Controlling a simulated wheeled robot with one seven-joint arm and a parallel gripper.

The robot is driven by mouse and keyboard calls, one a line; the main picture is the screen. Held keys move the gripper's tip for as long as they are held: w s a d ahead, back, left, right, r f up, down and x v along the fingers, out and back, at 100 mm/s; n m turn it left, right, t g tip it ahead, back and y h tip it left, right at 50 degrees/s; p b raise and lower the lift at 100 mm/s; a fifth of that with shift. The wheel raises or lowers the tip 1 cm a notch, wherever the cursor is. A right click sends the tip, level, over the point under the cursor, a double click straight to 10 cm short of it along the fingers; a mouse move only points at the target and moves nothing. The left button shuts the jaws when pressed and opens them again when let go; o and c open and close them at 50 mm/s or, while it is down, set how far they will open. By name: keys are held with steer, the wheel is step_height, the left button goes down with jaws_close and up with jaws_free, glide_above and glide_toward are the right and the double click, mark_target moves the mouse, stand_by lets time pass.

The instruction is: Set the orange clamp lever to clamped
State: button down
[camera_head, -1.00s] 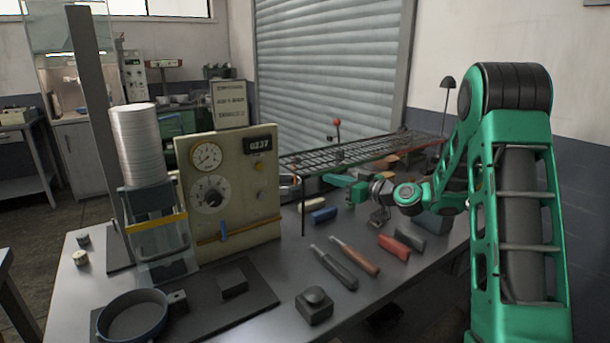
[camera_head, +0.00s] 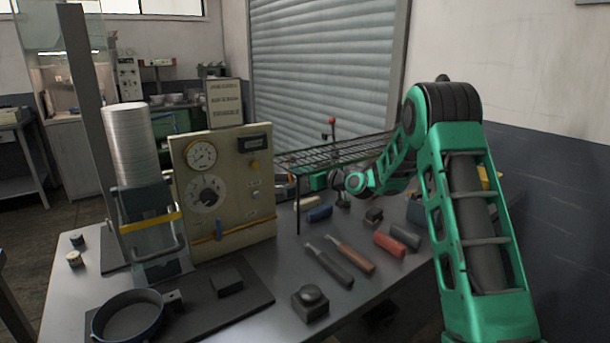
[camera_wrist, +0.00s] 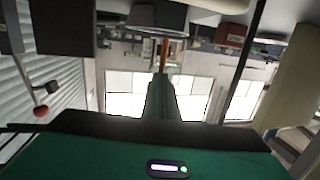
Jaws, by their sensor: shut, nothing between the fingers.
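In the wrist view a slim orange lever (camera_wrist: 164,54) stands out from a dark block (camera_wrist: 157,17), just past the tip of my gripper (camera_wrist: 162,80). I cannot tell whether they touch, or which setting the lever is in. My gripper is shut and empty. In the head view my gripper (camera_head: 316,181) is under the wire rack, behind the gauge panel's right side, and its tips are hard to make out. I cannot pick out the orange lever in the head view.
The gauge panel (camera_head: 223,185) and a stack of discs (camera_head: 133,145) stand at left. The wire rack (camera_head: 320,158) lies over my gripper, with a red-knobbed rod (camera_head: 332,121) beside it.

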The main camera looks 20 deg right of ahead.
steer(key=shift+w+a, duration=0.1)
steer(key=shift+w, duration=0.05)
steer(key=shift+w+a+r, duration=0.15)
steer(key=shift+w, duration=0.3)
stand_by(0.3)
